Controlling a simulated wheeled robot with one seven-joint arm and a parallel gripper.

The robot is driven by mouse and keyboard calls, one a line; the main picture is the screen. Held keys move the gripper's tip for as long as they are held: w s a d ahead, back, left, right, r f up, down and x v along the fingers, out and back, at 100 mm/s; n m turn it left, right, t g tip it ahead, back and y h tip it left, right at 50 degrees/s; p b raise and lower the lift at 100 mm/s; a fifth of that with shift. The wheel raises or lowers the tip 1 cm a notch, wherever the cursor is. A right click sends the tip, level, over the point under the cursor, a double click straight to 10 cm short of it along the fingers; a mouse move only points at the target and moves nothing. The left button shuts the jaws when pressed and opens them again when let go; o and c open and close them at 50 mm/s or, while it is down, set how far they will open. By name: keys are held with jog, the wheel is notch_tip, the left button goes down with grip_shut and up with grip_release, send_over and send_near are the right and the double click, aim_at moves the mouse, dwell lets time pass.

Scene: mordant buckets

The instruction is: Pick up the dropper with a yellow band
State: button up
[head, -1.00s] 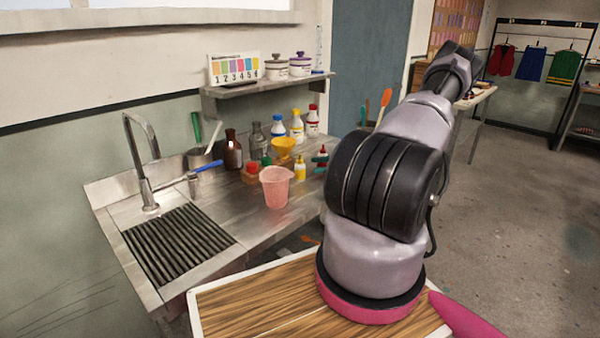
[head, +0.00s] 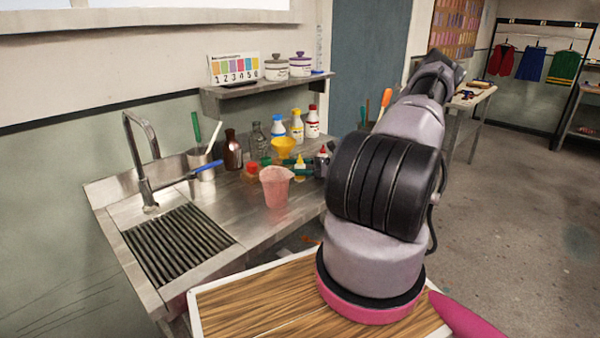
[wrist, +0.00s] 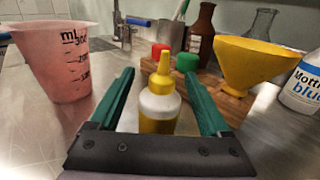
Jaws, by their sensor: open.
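The dropper with a yellow band (wrist: 159,108) is a small upright bottle with a yellow nozzle, a pale middle and yellow below. It stands on the steel counter; in the head view the dropper (head: 300,170) is right of the pink jug. My gripper (wrist: 158,74) is open, its two green fingers on either side of the dropper with gaps visible at both sides. The dropper's base is hidden by my gripper's body in the wrist view. In the head view my gripper (head: 288,166) reaches in from the right, partly hidden by my arm.
The pink measuring jug (wrist: 62,68) stands close to the left finger. A yellow funnel (wrist: 258,62), red-capped (wrist: 159,49) and green-capped (wrist: 187,62) containers, and a brown bottle (wrist: 200,35) stand beyond. A blue-labelled bottle (wrist: 305,85) is at right. A red-tipped bottle (head: 323,151) stands by my gripper.

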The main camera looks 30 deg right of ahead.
grip_shut()
